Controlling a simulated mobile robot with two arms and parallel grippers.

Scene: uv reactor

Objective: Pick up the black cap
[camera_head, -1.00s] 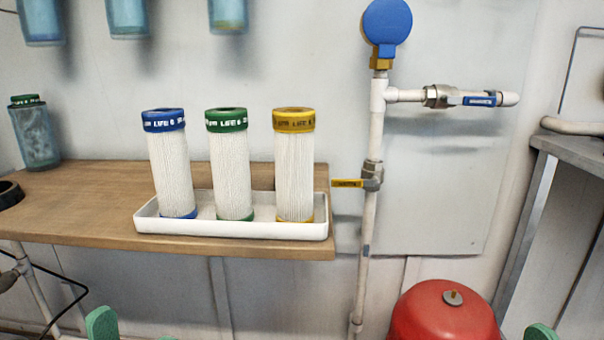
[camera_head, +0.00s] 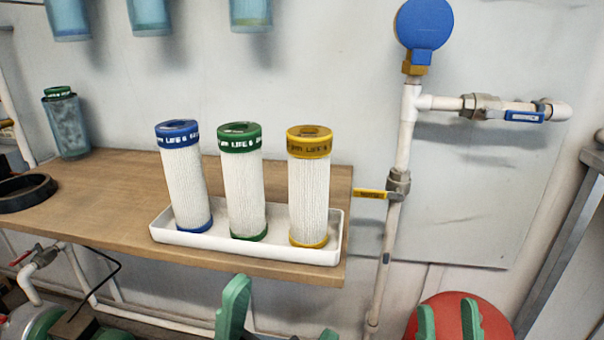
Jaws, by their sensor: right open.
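The black cap (camera_head: 12,200) is a round, dark ring-like piece lying flat at the far left of the wooden bench, cut by the picture's left edge. My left gripper (camera_head: 281,322) shows at the bottom middle as two green fingers set well apart, with nothing seen between them. My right gripper (camera_head: 448,320) is at the bottom right, its two green fingers apart and empty, in front of a red vessel. Both grippers are far to the right of the cap and do not touch it.
The wooden bench (camera_head: 108,185) bears a white tray (camera_head: 300,253) with blue-, green- and yellow-capped filters. A bluish canister (camera_head: 68,128) stands at the back left. A pipe (camera_head: 403,150) with valves rises right of the bench. The red vessel (camera_head: 450,305) is low right. Bench is clear between cap and tray.

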